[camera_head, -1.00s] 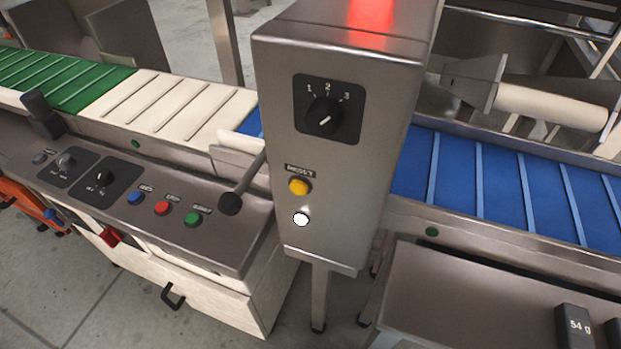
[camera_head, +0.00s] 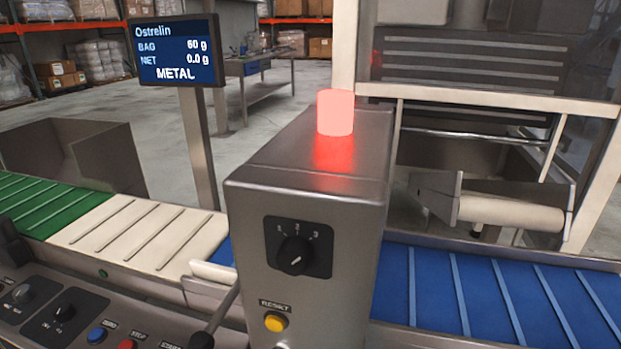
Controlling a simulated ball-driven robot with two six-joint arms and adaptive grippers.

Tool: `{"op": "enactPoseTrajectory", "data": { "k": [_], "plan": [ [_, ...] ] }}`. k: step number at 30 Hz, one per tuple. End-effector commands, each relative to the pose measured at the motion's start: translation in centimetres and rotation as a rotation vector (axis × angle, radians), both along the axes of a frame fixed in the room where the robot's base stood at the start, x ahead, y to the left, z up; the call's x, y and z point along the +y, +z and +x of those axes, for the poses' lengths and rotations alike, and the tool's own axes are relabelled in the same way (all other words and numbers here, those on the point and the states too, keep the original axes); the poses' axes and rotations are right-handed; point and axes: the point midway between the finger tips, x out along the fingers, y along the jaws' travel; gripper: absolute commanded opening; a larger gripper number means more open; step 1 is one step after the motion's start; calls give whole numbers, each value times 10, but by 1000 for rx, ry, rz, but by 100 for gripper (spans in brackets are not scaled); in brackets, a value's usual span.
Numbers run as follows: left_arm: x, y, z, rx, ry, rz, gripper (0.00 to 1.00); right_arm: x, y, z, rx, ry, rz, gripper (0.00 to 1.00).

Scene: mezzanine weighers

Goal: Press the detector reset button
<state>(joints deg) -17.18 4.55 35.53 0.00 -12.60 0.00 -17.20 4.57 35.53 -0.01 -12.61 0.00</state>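The detector (camera_head: 250,220) is a steel box standing over the conveyor in the middle of the view. Its yellow reset button (camera_head: 276,322) is low on the front face, under a label reading RESET. A black rotary knob (camera_head: 297,256) with positions 1, 2 and 3 sits above it. A red lamp (camera_head: 335,112) glows on top of the box. A screen (camera_head: 176,50) on a post at the upper left reads Ostrelin, bag 60 g, net 0.0 g, METAL. Neither of my grippers shows.
A belt with green and cream sections (camera_head: 140,232) runs in from the left; a blue belt (camera_head: 490,297) continues right. A control panel (camera_head: 60,325) with knobs and coloured buttons is at lower left. A black-knobbed lever (camera_head: 203,338) stands close left of the detector.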

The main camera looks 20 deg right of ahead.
Motion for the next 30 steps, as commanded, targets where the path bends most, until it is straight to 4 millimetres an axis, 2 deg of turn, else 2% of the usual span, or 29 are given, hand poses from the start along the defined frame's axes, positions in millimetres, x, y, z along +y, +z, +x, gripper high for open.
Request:
{"op": "enactPoseTrajectory", "data": {
  "k": [12,23,30],
  "plan": [
    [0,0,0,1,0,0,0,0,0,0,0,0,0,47],
    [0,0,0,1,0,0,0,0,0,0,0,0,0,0],
    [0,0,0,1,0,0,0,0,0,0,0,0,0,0]
  ]
}}
